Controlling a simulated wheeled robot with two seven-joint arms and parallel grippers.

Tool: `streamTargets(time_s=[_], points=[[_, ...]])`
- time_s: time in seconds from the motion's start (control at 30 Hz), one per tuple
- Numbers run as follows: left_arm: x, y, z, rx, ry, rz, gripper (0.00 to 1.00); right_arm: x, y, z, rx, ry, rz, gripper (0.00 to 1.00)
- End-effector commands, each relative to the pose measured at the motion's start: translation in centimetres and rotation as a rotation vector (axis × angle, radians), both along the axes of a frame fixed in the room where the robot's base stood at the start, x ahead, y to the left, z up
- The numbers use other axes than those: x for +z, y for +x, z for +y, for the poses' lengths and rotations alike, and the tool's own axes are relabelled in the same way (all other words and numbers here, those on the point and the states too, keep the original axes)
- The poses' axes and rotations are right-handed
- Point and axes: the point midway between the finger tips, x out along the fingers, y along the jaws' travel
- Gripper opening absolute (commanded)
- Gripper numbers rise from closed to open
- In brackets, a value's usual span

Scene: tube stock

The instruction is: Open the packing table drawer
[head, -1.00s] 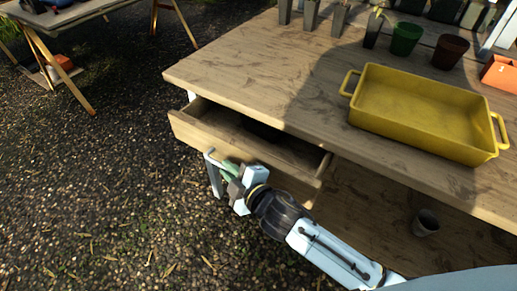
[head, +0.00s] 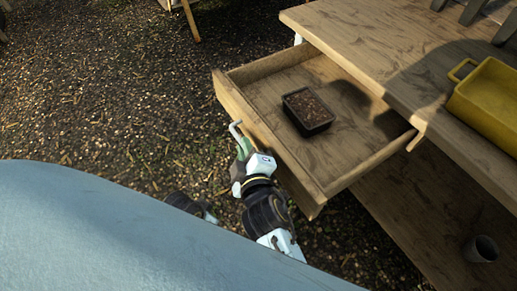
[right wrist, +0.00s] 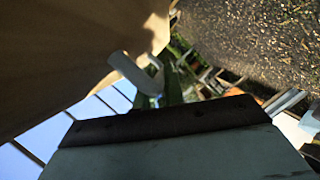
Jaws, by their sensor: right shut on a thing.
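The packing table (head: 345,25) is wooden, and its drawer (head: 262,68) stands pulled well out. A small dark tray of brown soil (head: 307,108) lies inside the drawer. My right gripper (head: 241,148) is at the drawer's front face, shut on the pale bar handle (head: 235,130). The exact contact is partly hidden. I cannot make out my left gripper.
A yellow tray (head: 490,105) sits on the tabletop at right. A grey pot (head: 481,248) stands on the lower shelf (head: 410,205). Gravel ground (head: 110,90) is open left of the drawer. My pale body fills the lower left.

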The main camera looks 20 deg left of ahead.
Motion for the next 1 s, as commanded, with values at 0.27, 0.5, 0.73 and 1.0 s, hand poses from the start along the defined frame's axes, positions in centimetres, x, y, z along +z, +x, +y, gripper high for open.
streamTargets(time_s=[0.27,0.5,0.73,1.0], points=[[0.41,0.08,-0.19,-0.001,-0.003,-0.005,0.36,-0.03,-0.01,0.32,0.003,-0.002,-0.002,0.00],[0.37,0.06,-0.18,-0.001,-0.003,-0.005,0.36,-0.05,0.01,0.29,0.002,-0.001,-0.001,0.15],[0.30,0.01,-0.16,0.000,-0.003,-0.004,0.36,-0.04,0.01,0.29,0.002,-0.001,0.000,0.33],[0.41,0.04,-0.15,0.000,-0.003,-0.007,0.36,0.03,-0.06,0.20,0.002,-0.001,0.000,0.33]])
